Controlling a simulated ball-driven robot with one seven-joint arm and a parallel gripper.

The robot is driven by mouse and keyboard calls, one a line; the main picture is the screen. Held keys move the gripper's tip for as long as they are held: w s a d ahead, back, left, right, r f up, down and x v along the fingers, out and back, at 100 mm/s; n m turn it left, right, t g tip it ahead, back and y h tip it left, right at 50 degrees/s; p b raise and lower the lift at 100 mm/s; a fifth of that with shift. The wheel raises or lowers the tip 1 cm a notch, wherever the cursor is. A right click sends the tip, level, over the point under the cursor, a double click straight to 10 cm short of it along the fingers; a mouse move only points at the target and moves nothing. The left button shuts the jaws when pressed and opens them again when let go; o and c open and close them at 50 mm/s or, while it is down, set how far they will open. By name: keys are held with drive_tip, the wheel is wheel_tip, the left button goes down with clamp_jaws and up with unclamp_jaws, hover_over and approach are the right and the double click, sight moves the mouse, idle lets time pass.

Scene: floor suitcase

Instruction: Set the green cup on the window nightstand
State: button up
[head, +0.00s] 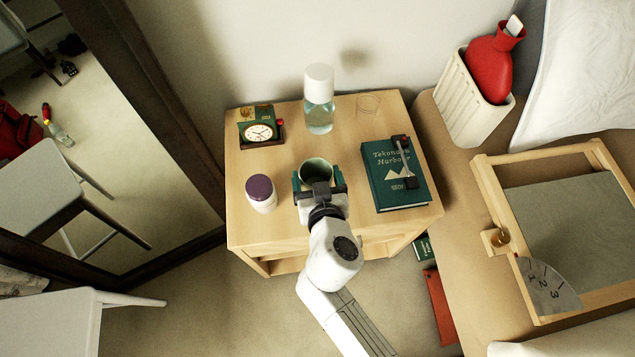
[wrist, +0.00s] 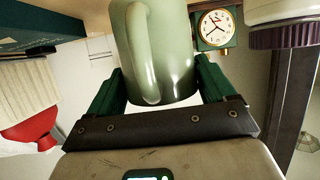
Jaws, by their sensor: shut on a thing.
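The green cup (head: 316,169) is at the front middle of the wooden nightstand (head: 346,155), between the white jar and the book. My gripper (head: 319,188) reaches in from the front and is shut on the cup. In the wrist view the pale green cup (wrist: 160,50) fills the space between the two dark green fingers (wrist: 158,92), with its handle towards the wrist. The cup looks upright, at or just above the nightstand top. I cannot tell whether its base touches. No window is in view.
A white jar with a purple lid (head: 260,194) stands left of the cup. Behind are a green clock (head: 258,124) and a clear white-capped bottle (head: 319,100). A green book (head: 394,178) with a small device on it lies right. A mirror (head: 85,170) stands left.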

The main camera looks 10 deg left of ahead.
drive_tip(key=shift+w+f+b, duration=0.1)
drive_tip(key=shift+f+b, duration=0.45)
drive_tip(key=shift+f, duration=1.05)
drive_tip(key=shift+f+b, duration=0.25)
drive_tip(key=shift+b, duration=0.05)
drive_tip(key=o, duration=1.1)
drive_tip(key=shift+r, duration=0.1)
